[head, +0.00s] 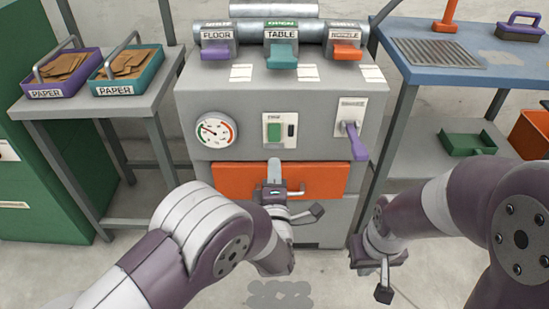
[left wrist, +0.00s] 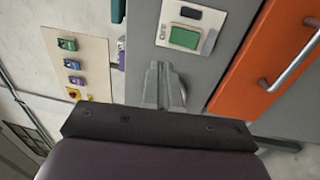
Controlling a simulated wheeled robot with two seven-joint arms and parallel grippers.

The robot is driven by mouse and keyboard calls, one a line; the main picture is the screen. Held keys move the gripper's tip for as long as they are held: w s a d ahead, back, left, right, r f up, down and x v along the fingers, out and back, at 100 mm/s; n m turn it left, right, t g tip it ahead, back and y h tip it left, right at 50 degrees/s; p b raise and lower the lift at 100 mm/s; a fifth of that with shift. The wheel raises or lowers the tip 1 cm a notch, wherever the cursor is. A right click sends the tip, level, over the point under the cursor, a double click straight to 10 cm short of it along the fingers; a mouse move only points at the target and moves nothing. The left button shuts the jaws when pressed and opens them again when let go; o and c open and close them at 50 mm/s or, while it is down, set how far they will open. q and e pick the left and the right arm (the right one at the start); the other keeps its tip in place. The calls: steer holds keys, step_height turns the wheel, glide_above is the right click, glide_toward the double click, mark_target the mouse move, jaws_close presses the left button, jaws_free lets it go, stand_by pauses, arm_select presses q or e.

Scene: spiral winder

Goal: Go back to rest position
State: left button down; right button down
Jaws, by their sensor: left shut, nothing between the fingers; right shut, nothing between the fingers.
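My left gripper (head: 275,170) is in front of the orange drawer (head: 322,178) of the grey machine (head: 300,95) in the head view. It is shut and empty, with its fingers pointing toward the machine. In the left wrist view its closed fingers (left wrist: 160,85) show against the grey front, with the green switch (left wrist: 184,37) above and the orange drawer (left wrist: 262,60) to the right. I cannot tell whether they touch the machine. My right gripper (head: 384,287) hangs low at the right, pointing down over the floor, shut and empty.
Levers labelled FLOOR (head: 217,55) and TABLE (head: 282,54) and an orange-handled one (head: 346,51) top the machine. A purple lever (head: 356,142) sticks out at its right. A stand with paper trays (head: 63,92) is left, a blue workbench (head: 470,70) right. The floor between is open.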

arm_select(q)
steer(key=shift+s, duration=0.1)
stand_by(0.4)
steer(key=s+d+f+m+g+h, duration=0.3)
steer(key=s+f+m+g, duration=0.1)
steer(key=f+m+g, duration=0.55)
steer(key=s+a+m+g+y, duration=0.3)
steer(key=s+a+m+g, duration=0.7)
steer(key=s+a, duration=0.7)
steer(key=a+r+n+t+p, duration=0.1)
steer(key=a+r+t+p, duration=0.15)
steer(key=a+r, duration=0.3)
step_height(320, 180, up, 33)
steer(key=g+p, duration=0.1)
steer(key=p, duration=3.2)
steer(key=shift+w+d, duration=0.35)
steer(key=shift+d, duration=0.1)
steer(key=shift+r, duration=0.1)
